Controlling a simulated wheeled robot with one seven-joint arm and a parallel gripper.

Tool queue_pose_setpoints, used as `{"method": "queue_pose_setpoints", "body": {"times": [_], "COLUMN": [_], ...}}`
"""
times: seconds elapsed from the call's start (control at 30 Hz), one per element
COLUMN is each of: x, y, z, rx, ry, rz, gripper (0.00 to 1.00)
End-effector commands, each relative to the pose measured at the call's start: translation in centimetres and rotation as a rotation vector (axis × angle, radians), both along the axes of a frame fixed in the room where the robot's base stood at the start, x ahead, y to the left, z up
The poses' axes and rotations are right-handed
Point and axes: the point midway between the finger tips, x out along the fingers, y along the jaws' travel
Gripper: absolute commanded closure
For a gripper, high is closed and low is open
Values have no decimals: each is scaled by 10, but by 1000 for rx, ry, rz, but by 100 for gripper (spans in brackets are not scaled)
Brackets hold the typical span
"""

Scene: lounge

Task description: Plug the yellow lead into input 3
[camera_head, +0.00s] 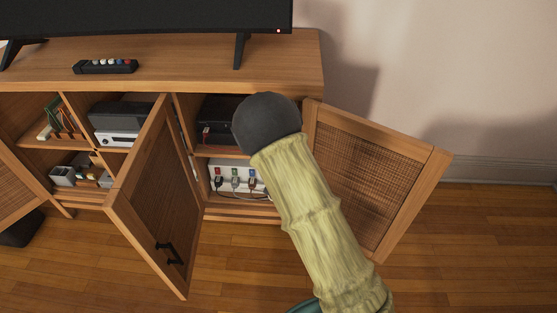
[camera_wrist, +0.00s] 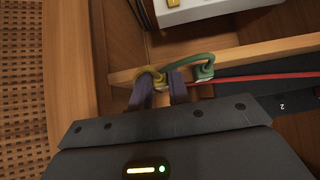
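In the wrist view, the yellow lead (camera_wrist: 152,73) curves beside the wooden shelf edge, at the tips of my gripper (camera_wrist: 160,93). Its two dark fingers stand a little apart, with the yellow plug end between or just beyond them. I cannot tell whether they press on it. A green lead (camera_wrist: 203,70) sits just right of the fingers, and a red lead (camera_wrist: 275,76) runs off to the right. My arm hides my gripper there.
Open cabinet doors stand left (camera_head: 155,200) and right (camera_head: 372,180) of the compartment. A black device (camera_head: 217,112) sits on the shelf above the white box. A remote (camera_head: 105,66) lies on the cabinet top. Part of a white case (camera_wrist: 190,10) shows in the wrist view.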

Motion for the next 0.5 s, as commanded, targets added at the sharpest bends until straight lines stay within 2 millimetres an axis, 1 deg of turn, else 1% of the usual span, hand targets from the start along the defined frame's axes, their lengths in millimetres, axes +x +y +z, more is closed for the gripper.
{"method": "queue_pose_setpoints", "body": {"times": [0.17,0.5], "x": [-1,-10], "y": [0,1], "z": [0,3], "rx": [0,1], "ry": [0,-1], "rz": [0,-1], "gripper": [100,100]}}
